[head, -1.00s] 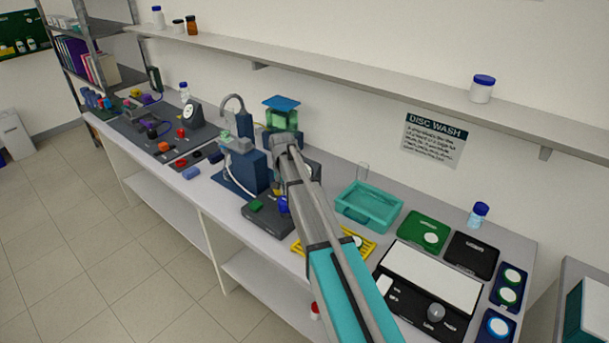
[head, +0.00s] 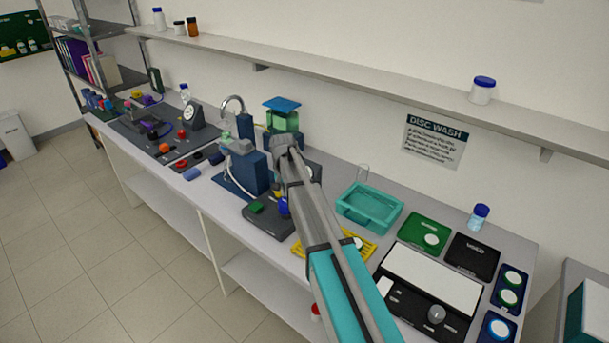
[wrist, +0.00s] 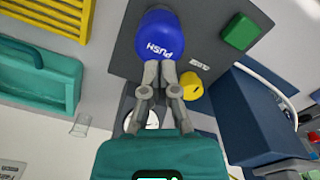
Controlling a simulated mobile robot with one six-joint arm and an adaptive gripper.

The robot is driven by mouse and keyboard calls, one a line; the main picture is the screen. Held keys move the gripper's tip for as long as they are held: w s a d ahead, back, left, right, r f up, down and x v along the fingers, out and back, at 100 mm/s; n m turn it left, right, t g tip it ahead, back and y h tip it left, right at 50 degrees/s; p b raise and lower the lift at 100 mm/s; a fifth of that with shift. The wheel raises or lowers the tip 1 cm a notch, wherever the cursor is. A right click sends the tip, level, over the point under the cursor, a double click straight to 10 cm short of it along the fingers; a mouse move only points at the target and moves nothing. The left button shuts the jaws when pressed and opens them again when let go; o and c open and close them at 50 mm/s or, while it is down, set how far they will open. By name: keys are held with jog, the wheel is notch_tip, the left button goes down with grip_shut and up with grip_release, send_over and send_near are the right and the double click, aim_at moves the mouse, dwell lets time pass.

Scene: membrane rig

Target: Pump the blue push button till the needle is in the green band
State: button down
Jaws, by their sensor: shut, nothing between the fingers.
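The blue push button (wrist: 160,32), marked PUSH, stands on a dark panel (wrist: 205,20) at the top of the wrist view. It also shows in the head view (head: 284,207), partly behind my arm. My gripper (wrist: 160,70) is shut and empty, its fingertips overlapping the lower edge of the button in the wrist view. I cannot tell whether they touch it. A white dial face (wrist: 152,118) is mostly hidden behind my gripper, and its needle and green band cannot be read. In the head view my arm hides the gripper.
A yellow knob (wrist: 191,86) is close beside the fingers, and a green button (wrist: 239,32) is on the same panel. A blue block (wrist: 245,125) stands to the right. A teal tray (head: 369,207) and yellow rack (head: 365,247) lie right of the panel in the head view.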

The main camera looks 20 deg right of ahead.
aim_at(285, 200)
jog(key=shift+f, duration=0.1)
jog(key=shift+f+b, duration=2.6)
jog(key=shift+b, duration=0.1)
notch_tip(285, 200, up, 6)
jog(key=p, duration=0.5)
jog(key=shift+f, duration=0.25)
dwell(0.8)
jog(key=s+f+n+b, duration=0.2)
jog(key=s+f+n, duration=0.1)
jog(key=s, duration=2.6)
jog(key=shift+d+n+b, duration=0.2)
jog(key=shift+n+b, duration=0.15)
jog(key=shift+n, duration=0.55)
jog(key=shift+s+f, duration=0.1)
